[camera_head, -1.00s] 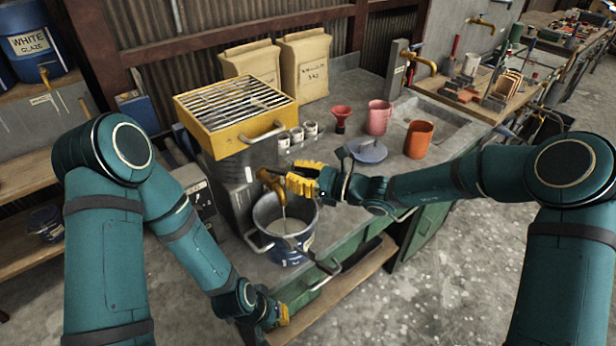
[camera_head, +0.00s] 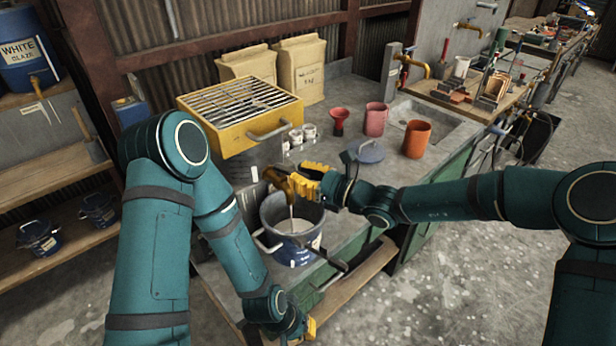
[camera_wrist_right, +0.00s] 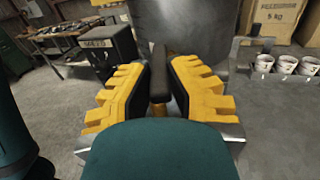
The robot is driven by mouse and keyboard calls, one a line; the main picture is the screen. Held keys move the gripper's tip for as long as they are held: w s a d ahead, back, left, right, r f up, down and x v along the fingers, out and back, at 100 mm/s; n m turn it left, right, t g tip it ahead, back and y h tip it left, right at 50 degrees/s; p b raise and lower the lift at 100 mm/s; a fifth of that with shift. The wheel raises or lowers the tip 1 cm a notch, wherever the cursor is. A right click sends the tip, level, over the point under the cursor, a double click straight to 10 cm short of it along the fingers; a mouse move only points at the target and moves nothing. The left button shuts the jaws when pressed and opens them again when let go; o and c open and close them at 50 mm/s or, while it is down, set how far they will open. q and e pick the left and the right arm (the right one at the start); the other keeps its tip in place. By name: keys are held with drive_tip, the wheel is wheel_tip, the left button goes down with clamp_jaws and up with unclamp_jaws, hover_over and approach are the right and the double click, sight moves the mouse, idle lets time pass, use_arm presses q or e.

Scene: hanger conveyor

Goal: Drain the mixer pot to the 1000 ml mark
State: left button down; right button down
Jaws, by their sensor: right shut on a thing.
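A grey mixer pot (camera_wrist_right: 190,40) stands under a yellow grated frame (camera_head: 245,137). Its brass tap (camera_head: 276,178) is low on the front, and a thin pale stream (camera_head: 291,212) falls from it. The stream lands in a blue bucket (camera_head: 269,219) below, which holds pale liquid (camera_head: 294,226). My right gripper (camera_head: 298,183) is at the tap, shut on a dark lever (camera_wrist_right: 158,70), seen between its yellow fingers in the right wrist view. My left gripper (camera_head: 307,328) is low in front of the bucket, its jaws mostly hidden. I cannot read any volume mark.
Small white cups (camera_head: 309,132) are beside the mixer. Paper sacks (camera_head: 301,70) stand behind. A sink (camera_head: 437,117) is farther right.

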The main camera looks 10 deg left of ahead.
drive_tip(key=shift+a+r, duration=0.1)
drive_tip(key=shift+r, duration=0.1)
drive_tip(key=c, duration=0.9)
unclamp_jaws()
drive_tip(key=shift+a, duration=0.1)
drive_tip(key=shift+f, duration=0.1)
drive_tip(key=shift+d, duration=0.2)
drive_tip(key=shift+s+d, duration=0.1)
drive_tip(key=shift+d, duration=0.15)
drive_tip(key=v, duration=1.1)
drive_tip(key=shift+s+d, duration=0.1)
